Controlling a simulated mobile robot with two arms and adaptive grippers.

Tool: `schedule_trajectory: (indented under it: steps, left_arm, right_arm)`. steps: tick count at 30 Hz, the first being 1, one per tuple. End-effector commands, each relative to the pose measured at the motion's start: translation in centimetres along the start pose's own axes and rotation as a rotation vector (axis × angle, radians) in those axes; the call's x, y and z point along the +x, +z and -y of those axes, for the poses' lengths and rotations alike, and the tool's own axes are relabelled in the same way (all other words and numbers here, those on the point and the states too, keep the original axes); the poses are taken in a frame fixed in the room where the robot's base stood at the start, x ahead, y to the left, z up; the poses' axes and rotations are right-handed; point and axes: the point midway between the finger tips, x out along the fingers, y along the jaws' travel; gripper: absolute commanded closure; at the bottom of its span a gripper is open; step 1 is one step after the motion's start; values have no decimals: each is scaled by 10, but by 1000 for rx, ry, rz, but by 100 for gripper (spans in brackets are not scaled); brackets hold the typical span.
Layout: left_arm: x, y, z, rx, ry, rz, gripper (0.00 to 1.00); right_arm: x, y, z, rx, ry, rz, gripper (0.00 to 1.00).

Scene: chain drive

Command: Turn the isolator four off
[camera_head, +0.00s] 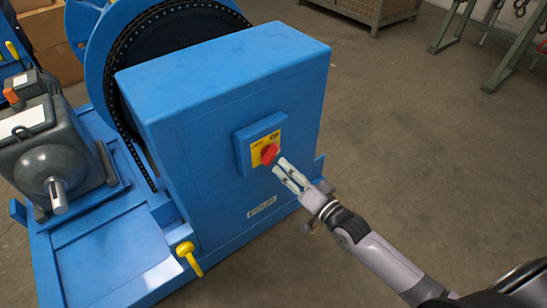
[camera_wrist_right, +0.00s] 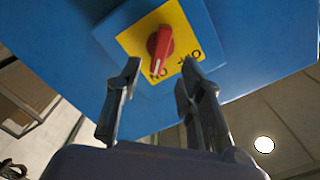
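The isolator is a red rotary knob (camera_head: 269,153) on a yellow plate (camera_head: 257,146), fixed to a blue box on the front of a large blue housing (camera_head: 215,190). A pale label (camera_head: 262,207) below it seems to read FOUR. In the right wrist view the red knob (camera_wrist_right: 160,43) has a white mark at its lower end, towards ON; OFF is printed to the right on the yellow plate (camera_wrist_right: 180,25). My right gripper (camera_head: 279,167) is open, its fingers apart and pointing at the knob, just short of it. The fingers (camera_wrist_right: 160,72) hold nothing. My left gripper is not in view.
A chain wheel (camera_head: 165,45) stands behind the housing, and a grey motor (camera_head: 50,145) with a bare shaft is at left. A yellow handle (camera_head: 188,255) sticks out at the lower front. The floor (camera_head: 410,140) to the right is clear.

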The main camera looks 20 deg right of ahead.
Motion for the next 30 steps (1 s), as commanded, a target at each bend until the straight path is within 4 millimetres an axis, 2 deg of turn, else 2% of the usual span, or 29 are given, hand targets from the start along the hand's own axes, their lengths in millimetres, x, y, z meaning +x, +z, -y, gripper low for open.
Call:
schedule_trajectory:
  steps: [1, 6, 12, 23, 30]
  left_arm:
    - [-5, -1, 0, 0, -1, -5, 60]
    - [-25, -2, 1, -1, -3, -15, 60]
    - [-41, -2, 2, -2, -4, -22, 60]
    - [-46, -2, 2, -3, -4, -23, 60]
    - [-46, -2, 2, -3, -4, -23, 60]
  right_arm:
    - [13, 0, 0, 0, -3, -4, 65]
    - [44, 0, 0, -1, -2, -1, 65]
    - [66, 0, -1, -1, 0, -1, 65]
    - [70, 0, 0, -1, 1, 1, 65]
    - [70, 0, 0, -1, 1, 1, 80]
